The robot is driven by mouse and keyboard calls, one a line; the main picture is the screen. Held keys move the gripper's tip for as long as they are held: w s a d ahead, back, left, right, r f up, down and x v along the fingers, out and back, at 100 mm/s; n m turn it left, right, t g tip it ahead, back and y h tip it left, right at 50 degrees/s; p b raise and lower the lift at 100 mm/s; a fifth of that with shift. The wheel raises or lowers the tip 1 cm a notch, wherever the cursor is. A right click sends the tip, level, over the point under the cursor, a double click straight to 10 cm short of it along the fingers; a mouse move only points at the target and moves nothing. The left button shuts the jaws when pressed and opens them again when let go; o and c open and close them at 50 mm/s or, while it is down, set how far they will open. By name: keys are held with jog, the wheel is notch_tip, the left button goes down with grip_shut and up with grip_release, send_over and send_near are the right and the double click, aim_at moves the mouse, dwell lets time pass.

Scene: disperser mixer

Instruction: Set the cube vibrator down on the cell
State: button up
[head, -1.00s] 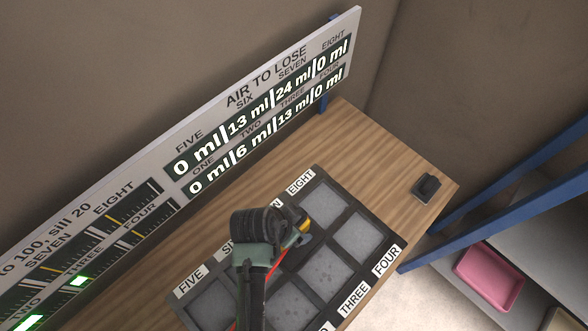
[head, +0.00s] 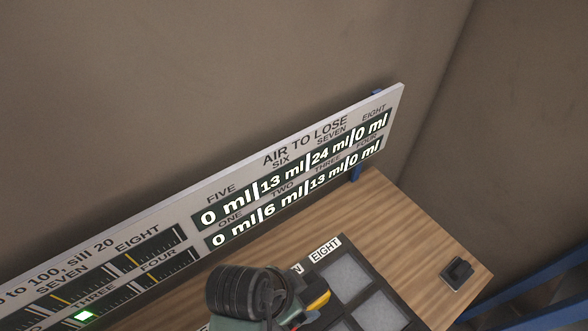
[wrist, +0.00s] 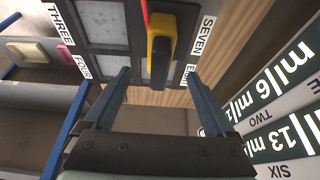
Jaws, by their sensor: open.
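The cube vibrator (wrist: 160,40) is yellow and black with a red part. In the wrist view it shows at top centre, over the dark cell tray near the SEVEN and EIGHT labels. Its black end lies between the fingertips in the picture, with gaps on both sides. My gripper (wrist: 158,76) is open, and its fingers are apart from the vibrator. In the head view the vibrator's yellow side (head: 318,299) shows just right of my wrist. My wrist hides part of the vibrator and tray. I cannot tell exactly which cell it rests on or whether its base touches.
The cell tray (head: 345,242) lies on a wooden bench (head: 410,225). A lit board (head: 300,145) reads "AIR TO LOSE", with SEVEN at 24 ml and EIGHT at 0 ml. A small black block (head: 457,272) sits at the bench's right end. Blue rails (head: 540,292) stand beyond.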

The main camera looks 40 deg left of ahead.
jog(key=shift+v, duration=1.4)
